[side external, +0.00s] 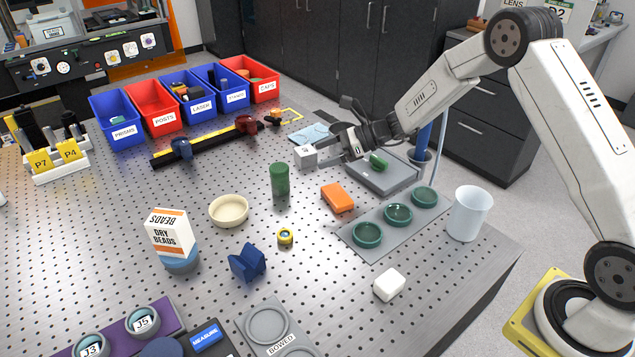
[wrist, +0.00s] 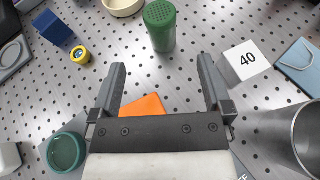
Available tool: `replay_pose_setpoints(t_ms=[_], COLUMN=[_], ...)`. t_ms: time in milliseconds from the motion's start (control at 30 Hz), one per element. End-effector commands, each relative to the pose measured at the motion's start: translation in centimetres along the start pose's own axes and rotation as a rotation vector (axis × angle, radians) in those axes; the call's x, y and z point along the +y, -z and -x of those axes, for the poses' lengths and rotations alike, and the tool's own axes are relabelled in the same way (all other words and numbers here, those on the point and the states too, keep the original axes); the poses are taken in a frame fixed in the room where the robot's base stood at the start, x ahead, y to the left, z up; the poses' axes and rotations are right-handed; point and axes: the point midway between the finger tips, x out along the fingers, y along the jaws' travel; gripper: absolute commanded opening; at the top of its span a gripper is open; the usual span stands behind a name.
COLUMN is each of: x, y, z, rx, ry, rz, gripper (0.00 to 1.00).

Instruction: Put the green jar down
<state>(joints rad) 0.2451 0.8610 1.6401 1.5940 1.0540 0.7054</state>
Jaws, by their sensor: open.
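The green jar (side external: 280,180) stands upright on the perforated metal table, left of my gripper in the side view. In the wrist view the green jar (wrist: 160,27) shows its dotted top and stands just beyond the fingertips, apart from them. My gripper (wrist: 161,66) is open, with nothing between its fingers. In the side view my gripper (side external: 328,153) is above the table near the white cube, and its fingers are partly hard to make out.
A white cube (side external: 305,156) marked 40 (wrist: 247,58) is close right of the jar. An orange block (side external: 338,198) lies near it. A cream bowl (side external: 229,211), a grey plate with green dishes (side external: 398,214) and a white cup (side external: 468,214) stand around.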

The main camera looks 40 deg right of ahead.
Motion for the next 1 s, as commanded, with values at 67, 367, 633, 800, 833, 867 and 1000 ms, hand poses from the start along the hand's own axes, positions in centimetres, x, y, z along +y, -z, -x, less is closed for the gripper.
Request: replay_pose_setpoints(t_ms=[67,367,633,800,833,867,1000], x=[0.0,0.0,1.4,4.6,5.3,6.0,9.5], y=[0.0,0.0,0.1,0.5,0.6,0.8,1.6], z=[0.0,0.0,0.1,0.9,1.1,1.4,3.1], rx=[0.0,0.0,0.056,0.178,0.205,0.234,0.37], ry=[0.0,0.0,-0.033,-0.114,-0.134,-0.155,-0.266], rz=[0.0,0.0,0.062,0.21,0.247,0.285,0.495], gripper=[1.0,1.0,1.0,1.0,1.0,1.0,1.0])
